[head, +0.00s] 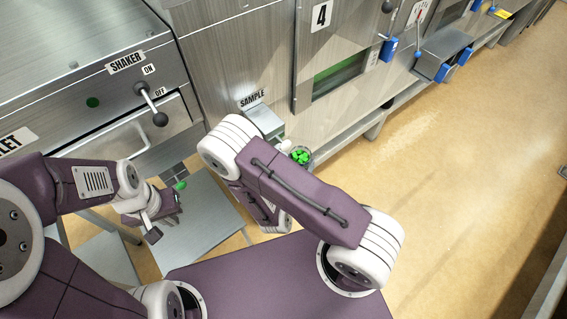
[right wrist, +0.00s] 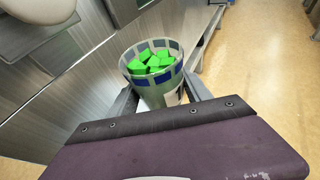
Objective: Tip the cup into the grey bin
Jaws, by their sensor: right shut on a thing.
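The cup (right wrist: 153,92) is a clear-looking tapered cup with grey and blue squares round its rim, holding several bright green cubes (right wrist: 152,61). In the right wrist view it stands roughly upright between the fingers of my right gripper (right wrist: 161,96), which is shut on it. In the head view the cup's top with green cubes (head: 301,156) shows just beyond my right arm, near the SAMPLE outlet; the arm hides the right gripper. My left gripper (head: 160,214) is low at the left over a grey stand; its finger opening is unclear. I cannot make out a grey bin.
The SAMPLE chute (head: 262,118) is close to the cup. The SHAKER panel with its lever (head: 151,104) is at the left. A grey stand (head: 207,226) is below my left gripper. Open floor (head: 450,150) lies to the right.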

